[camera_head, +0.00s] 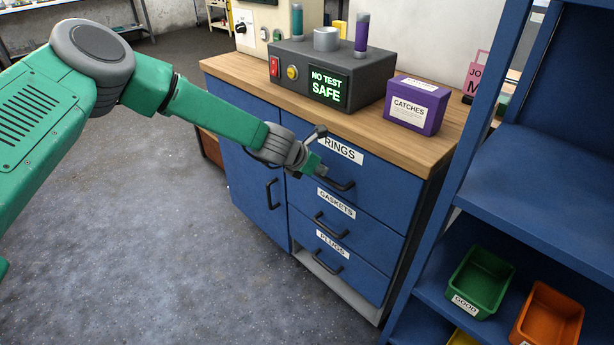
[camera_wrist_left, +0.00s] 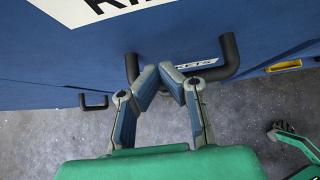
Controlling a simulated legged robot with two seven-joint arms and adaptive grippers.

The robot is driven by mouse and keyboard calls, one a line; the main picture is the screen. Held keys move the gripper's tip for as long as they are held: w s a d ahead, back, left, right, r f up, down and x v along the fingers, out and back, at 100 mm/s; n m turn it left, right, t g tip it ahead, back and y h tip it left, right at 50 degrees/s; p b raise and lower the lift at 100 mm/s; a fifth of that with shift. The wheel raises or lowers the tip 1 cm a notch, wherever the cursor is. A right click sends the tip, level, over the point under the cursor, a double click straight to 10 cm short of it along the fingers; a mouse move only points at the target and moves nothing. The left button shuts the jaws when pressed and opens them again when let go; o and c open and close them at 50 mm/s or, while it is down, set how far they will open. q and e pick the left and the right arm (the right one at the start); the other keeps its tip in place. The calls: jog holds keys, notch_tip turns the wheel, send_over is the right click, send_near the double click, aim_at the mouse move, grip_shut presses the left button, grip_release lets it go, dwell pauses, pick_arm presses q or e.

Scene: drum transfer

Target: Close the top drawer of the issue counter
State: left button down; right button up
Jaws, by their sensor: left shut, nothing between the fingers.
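The top drawer (camera_head: 385,190) of the blue issue counter bears the label RINGS and a black bar handle (camera_head: 338,184). Its front looks near flush with the drawers below, but I cannot tell whether a small gap stands open. My left gripper (camera_head: 318,168) is in front of this drawer, beside its label and handle. In the left wrist view the fingers (camera_wrist_left: 166,82) are drawn together and empty. Their tips are close to the black handle (camera_wrist_left: 228,58), partly in front of it; I cannot tell if they touch.
Below are the GASKETS drawer (camera_head: 364,232) and the PLUGS drawer (camera_head: 345,264), both looking shut. A grey test box (camera_head: 315,75) and a purple CATCHES box (camera_head: 416,106) stand on the wooden top. A blue shelf (camera_head: 545,165) with bins stands close at right. Floor at left is clear.

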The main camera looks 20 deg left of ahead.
pick_arm(q)
jog(key=f+p+v, duration=0.1)
jog(key=v, duration=0.9)
jog(key=s+d+f+m+g+y, duration=0.1)
jog(key=s+d+f+m+g, duration=0.1)
jog(key=s+f+m, duration=0.75)
jog(key=s+d+f+m+g+y, duration=0.1)
jog(key=s+d+f+m+g, duration=0.15)
jog(key=s+f+m, duration=0.65)
jog(key=s+a+m+g, duration=0.1)
jog(key=s+a+m, duration=0.2)
jog(key=s, duration=0.9)
jog(key=s+a+m+g+y, duration=0.1)
jog(key=s+a+m+g, duration=0.1)
jog(key=s+m, duration=0.8)
jog(key=shift+s+a+r+y, duration=0.3)
jog(key=shift+s+a, duration=0.5)
jog(key=shift+s, duration=0.25)
jog(key=shift+w+f+m, duration=0.1)
jog(key=shift+w+m, duration=0.05)
jog(key=shift+m, duration=0.1)
